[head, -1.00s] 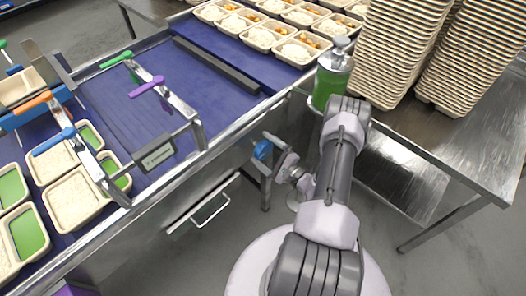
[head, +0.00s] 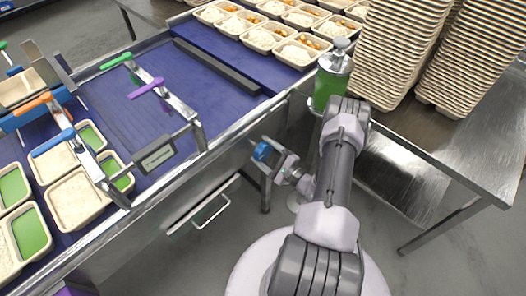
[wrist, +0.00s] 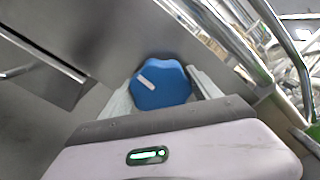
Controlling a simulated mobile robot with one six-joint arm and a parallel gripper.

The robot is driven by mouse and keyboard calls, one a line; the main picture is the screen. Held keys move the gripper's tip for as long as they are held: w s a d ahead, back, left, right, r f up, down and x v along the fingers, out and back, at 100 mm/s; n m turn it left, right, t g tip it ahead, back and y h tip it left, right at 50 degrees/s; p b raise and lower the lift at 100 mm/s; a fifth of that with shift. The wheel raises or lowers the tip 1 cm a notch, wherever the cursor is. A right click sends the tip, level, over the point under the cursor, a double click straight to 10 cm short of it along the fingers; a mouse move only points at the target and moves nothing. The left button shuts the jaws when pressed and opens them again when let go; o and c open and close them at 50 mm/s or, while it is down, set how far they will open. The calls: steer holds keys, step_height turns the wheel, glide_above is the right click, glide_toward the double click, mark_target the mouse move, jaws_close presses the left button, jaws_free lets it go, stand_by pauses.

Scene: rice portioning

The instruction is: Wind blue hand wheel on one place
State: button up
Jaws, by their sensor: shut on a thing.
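The blue hand wheel (wrist: 166,96) is a lobed knob with a white mark on its face, pointing to the upper left in the wrist view. It also shows in the head view (head: 262,151), on the side of the conveyor frame. My gripper (wrist: 163,84) is shut on the wheel, one pale finger on each side of it. In the head view my gripper (head: 267,153) is small, and its fingertips are partly hidden around the wheel.
The steel conveyor side (head: 185,190) with a drawer-like handle (head: 211,211) lies left of the wheel. A frame leg (head: 266,190) stands below it.

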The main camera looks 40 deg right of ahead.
steer(key=m, duration=0.4)
steer(key=shift+b, duration=0.3)
steer(key=m, duration=0.4)
steer(key=shift+d+m, duration=0.15)
steer(key=shift+m, duration=0.25)
steer(key=m, duration=0.3)
steer(key=shift+d+m+b, duration=0.1)
steer(key=shift+m+b, duration=0.2)
steer(key=shift+b, duration=0.1)
steer(key=m, duration=0.4)
steer(key=shift+d+m, duration=0.1)
steer(key=shift+m, duration=0.2)
steer(key=m, duration=0.4)
steer(key=shift+m, duration=0.3)
steer(key=m, duration=0.4)
steer(key=shift+d+f+b, duration=0.1)
steer(key=shift+b, duration=0.25)
steer(key=m, duration=0.4)
steer(key=shift+f+m, duration=0.1)
steer(key=shift+m, duration=0.3)
steer(key=shift+f+m, duration=0.1)
steer(key=shift+m, duration=1.8)
